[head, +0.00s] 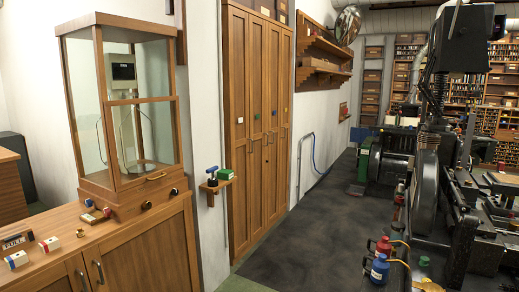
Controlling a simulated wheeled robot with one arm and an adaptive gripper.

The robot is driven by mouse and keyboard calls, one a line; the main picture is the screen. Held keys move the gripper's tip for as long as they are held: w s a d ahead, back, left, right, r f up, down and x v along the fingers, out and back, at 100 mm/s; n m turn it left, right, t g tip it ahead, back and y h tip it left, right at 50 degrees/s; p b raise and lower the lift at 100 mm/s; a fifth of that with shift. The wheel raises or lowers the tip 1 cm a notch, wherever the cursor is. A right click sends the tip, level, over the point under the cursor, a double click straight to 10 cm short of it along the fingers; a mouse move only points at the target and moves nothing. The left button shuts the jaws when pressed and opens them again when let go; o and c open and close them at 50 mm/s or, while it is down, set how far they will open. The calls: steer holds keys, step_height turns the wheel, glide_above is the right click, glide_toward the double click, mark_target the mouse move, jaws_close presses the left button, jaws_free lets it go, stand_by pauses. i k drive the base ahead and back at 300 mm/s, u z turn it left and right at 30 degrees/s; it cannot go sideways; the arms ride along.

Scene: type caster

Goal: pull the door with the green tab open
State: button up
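A tall wooden cupboard (236,50) with several narrow panelled doors stands against the white wall in the middle of the head view. A small green tab (257,117) appears on one of its inner doors (257,70). The other doors carry small tabs of other colours, too small to tell surely. Small dark handles (250,146) show a little below the tabs. All the cupboard doors look shut. My gripper is not in view.
A wooden cabinet with a glass case (120,100) stands at the left. A small wall shelf (215,184) holding a blue-topped item sits just left of the cupboard. Dark machinery (430,190) fills the right. A dark floor area (310,225) lies clear before the cupboard.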

mark_target(256, 25)
steer(key=u, duration=0.5)
steer(key=k, duration=0.6)
steer(key=u, duration=0.45)
steer(key=i, duration=1.2)
steer(key=z, duration=0.6)
steer(key=i, duration=2.2)
steer(key=z, duration=0.2)
steer(key=i, duration=2.5)
steer(key=u, duration=0.15)
